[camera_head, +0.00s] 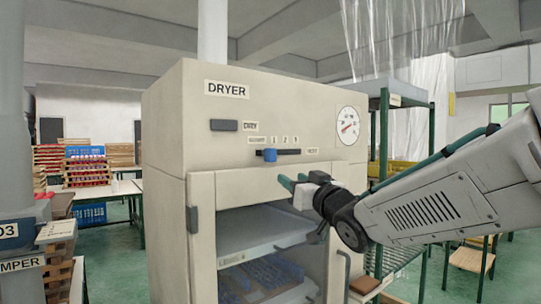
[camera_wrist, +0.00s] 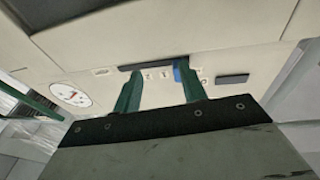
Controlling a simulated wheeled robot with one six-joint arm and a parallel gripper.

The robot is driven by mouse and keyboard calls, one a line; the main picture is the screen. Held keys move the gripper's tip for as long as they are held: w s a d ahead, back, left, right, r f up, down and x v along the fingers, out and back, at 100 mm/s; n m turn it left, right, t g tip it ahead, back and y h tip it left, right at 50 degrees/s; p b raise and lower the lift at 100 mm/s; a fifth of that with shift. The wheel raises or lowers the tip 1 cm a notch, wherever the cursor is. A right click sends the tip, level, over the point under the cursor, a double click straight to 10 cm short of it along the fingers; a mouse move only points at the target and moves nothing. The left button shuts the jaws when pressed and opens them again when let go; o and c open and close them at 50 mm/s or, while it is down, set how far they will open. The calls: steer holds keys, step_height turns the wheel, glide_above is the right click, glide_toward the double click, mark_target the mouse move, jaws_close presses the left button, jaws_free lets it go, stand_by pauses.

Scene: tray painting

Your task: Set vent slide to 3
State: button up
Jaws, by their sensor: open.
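The dryer's vent slide is a blue knob (camera_head: 270,155) on a dark horizontal slot (camera_head: 290,152), under labels 1, 2 and 3. The knob sits near the slot's left end, at about 1. In the wrist view, turned roughly upside down, the blue knob (camera_wrist: 178,74) shows beside the right finger, which partly hides it; the slot (camera_wrist: 145,67) runs leftward from it. My gripper (camera_head: 293,180) is open, its green fingers in front of the panel, just below and right of the knob. In the wrist view my gripper (camera_wrist: 159,74) spans part of the slot. Contact with the knob cannot be told.
The dryer (camera_head: 165,135) has a dark DRY switch (camera_head: 224,125), a round gauge (camera_head: 348,126) and an open bay with trays (camera_head: 265,238) below the panel. A green-legged rack (camera_head: 383,130) stands at right. Stacked crates (camera_head: 87,165) stand at left.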

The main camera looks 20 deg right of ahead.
mark_target(274, 157)
steer(key=w+a+r+y, duration=0.1)
steer(key=w+r, duration=0.1)
steer(key=w+a+r+n+t+y, duration=0.1)
steer(key=w+r, duration=0.1)
steer(key=w+a+r+y, duration=0.1)
steer(key=w+a+r, duration=0.1)
steer(key=w, duration=0.1)
steer(key=shift+n+t, duration=0.3)
steer(key=shift+n, duration=0.1)
jaws_close()
